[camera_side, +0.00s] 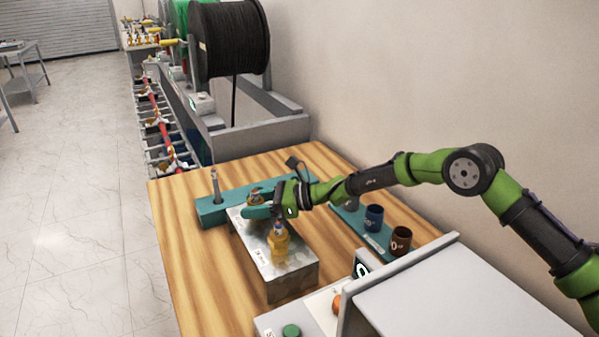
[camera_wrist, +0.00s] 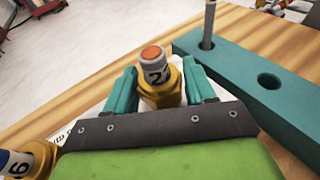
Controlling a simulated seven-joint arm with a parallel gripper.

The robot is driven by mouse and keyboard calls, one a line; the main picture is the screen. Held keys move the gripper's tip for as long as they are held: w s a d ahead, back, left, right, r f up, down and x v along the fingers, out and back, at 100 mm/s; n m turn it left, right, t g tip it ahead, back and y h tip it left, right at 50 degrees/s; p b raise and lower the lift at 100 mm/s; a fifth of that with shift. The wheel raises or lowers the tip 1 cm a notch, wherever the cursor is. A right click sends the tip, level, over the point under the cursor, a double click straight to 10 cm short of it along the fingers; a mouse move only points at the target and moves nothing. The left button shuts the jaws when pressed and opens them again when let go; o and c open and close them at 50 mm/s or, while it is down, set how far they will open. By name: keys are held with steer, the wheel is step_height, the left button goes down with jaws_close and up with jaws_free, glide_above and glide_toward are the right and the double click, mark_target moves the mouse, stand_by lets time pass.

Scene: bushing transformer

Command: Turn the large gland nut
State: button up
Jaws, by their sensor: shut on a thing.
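A metal block (camera_side: 290,272) on the wooden table carries two brass glands. In the wrist view, the jaws of my gripper (camera_wrist: 160,80) stand on both sides of a brass gland nut (camera_wrist: 165,99). A grey-white piece with an orange top and a dark number starting with 2 rises from that nut. In the side view, my gripper (camera_side: 265,207) is low over the block's far end, and this nut (camera_side: 254,193) shows partly behind the teal fingers. The other brass gland nut (camera_side: 279,246) stands upright on the near end, apart from my gripper; it also shows in the wrist view (camera_wrist: 38,160).
A teal holder (camera_side: 212,211) with an upright metal rod and an empty hole lies beyond the block. A teal rack with a blue cup (camera_side: 374,217) and a brown cup (camera_side: 401,239) is to the right. A grey box (camera_side: 440,290) stands in front. The table's left side is clear.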

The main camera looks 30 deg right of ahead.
steer(key=c, duration=0.3)
steer(key=shift+c, duration=0.2)
steer(key=shift+n+g+y, duration=0.5)
steer(key=shift+n+g, duration=0.4)
steer(key=shift+g, duration=0.1)
steer(key=shift+c, duration=0.2)
steer(key=shift+n+g+y, duration=0.4)
steer(key=shift+n+g, duration=0.5)
steer(key=shift+g, duration=0.2)
steer(key=shift+c, duration=0.3)
steer(key=o, duration=1.5)
